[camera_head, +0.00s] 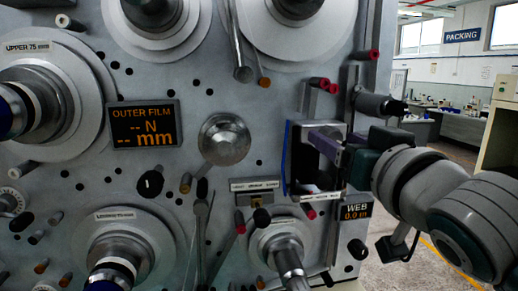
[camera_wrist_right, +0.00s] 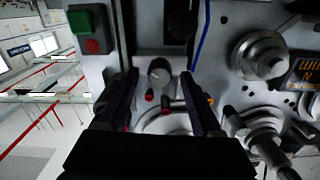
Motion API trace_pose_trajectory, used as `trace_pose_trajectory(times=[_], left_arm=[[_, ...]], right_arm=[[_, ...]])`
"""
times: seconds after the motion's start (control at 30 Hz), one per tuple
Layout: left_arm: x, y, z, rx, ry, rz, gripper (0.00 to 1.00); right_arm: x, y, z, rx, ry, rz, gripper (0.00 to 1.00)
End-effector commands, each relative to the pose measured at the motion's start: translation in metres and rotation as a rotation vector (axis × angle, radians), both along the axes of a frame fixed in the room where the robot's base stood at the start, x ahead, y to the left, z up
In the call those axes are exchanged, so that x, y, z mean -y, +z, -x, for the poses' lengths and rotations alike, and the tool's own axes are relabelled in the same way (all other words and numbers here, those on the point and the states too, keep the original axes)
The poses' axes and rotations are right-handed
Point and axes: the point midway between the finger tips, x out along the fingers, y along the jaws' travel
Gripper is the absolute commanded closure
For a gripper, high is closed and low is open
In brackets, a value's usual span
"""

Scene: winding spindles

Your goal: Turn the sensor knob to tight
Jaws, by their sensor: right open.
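A round grey knob (camera_wrist_right: 159,70) with a pale pointer line shows in the right wrist view, on the machine face. It appears between the two dark fingertips of my right gripper (camera_wrist_right: 158,76), which is open with a clear gap on each side. I cannot tell whether the tips reach around the knob or stop short of it. In the head view my right gripper (camera_head: 318,143) is in front of the dark blue-edged panel (camera_head: 298,168), and the knob is hidden there. Any tight marking is too small to read. My left gripper is not in view.
The machine face carries spindles, rollers and posts. Red-tipped pegs (camera_head: 320,83) stand out above my right gripper. The WEB display (camera_head: 356,211) is just below it, the OUTER FILM display (camera_head: 143,124) to the left.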

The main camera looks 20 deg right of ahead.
Motion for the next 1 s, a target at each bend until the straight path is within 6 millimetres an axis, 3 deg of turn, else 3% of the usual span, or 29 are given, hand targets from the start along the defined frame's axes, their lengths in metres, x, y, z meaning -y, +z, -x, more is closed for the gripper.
trace_pose_trajectory(times=[0.2,0.43,1.0], left_arm=[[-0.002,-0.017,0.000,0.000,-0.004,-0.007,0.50],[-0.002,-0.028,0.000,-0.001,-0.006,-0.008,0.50],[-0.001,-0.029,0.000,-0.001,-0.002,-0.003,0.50]], right_arm=[[-0.010,-0.005,0.040,-0.001,-0.001,-0.003,0.33],[-0.018,-0.003,0.072,-0.002,0.000,-0.003,0.33],[-0.019,0.000,0.081,0.000,-0.001,-0.001,0.33]])
